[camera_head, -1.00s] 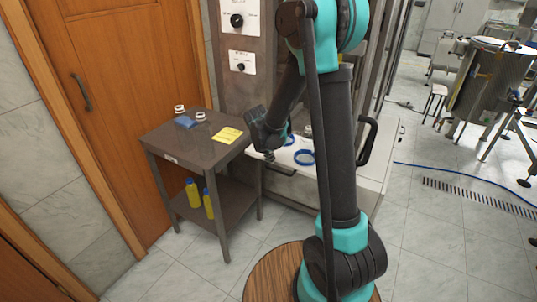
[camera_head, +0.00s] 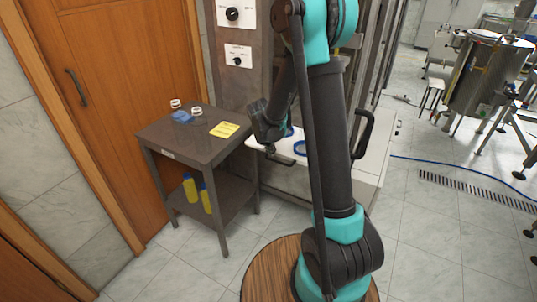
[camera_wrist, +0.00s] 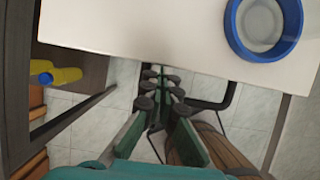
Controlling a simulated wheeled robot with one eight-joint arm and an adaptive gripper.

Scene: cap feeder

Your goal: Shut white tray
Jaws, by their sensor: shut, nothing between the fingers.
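The white tray (camera_head: 286,152) sticks out of the front of the feeder, and its flat top fills the upper part of the wrist view (camera_wrist: 140,25). A blue ring-shaped item (camera_head: 300,148) lies on it, seen in the wrist view (camera_wrist: 237,40) with a pale middle. My gripper (camera_head: 268,157) is at the tray's front left edge in the head view. In the wrist view my gripper (camera_wrist: 160,85) is shut and empty, with its fingers close to the tray's front edge. I cannot tell whether they touch it. A dark bar-like handle (camera_wrist: 228,98) shows below that edge.
A dark side table (camera_head: 180,140) stands left of the tray, with a yellow note (camera_head: 224,129), a blue item (camera_head: 181,117) and white caps on top. Yellow bottles (camera_head: 191,190) stand on its lower shelf. A black handle (camera_head: 368,133) is right of my arm.

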